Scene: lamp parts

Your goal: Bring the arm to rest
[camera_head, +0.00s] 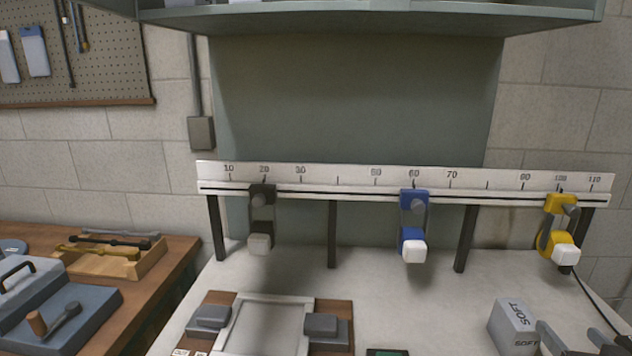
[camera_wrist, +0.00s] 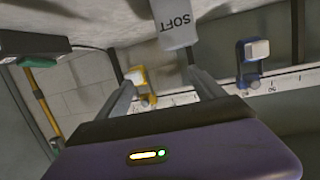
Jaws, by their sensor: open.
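My gripper (camera_head: 566,328) is at the lower right in the head view, with its two grey fingers apart. In the wrist view my gripper (camera_wrist: 160,75) is open, and nothing shows between its fingers. A grey block marked SOFT (camera_head: 513,326) stands on the pale bench just left of the fingers. It also shows in the wrist view (camera_wrist: 175,24), beyond the fingertips; I cannot tell whether a finger touches it.
A scaled rail (camera_head: 340,178) carries a black clamp piece (camera_head: 262,205), a blue one (camera_head: 413,210) and a yellow one (camera_head: 559,205). A tray-like fixture (camera_head: 268,325) is at the front. A wooden side table (camera_head: 178,256) holds tools. Mid-bench is clear.

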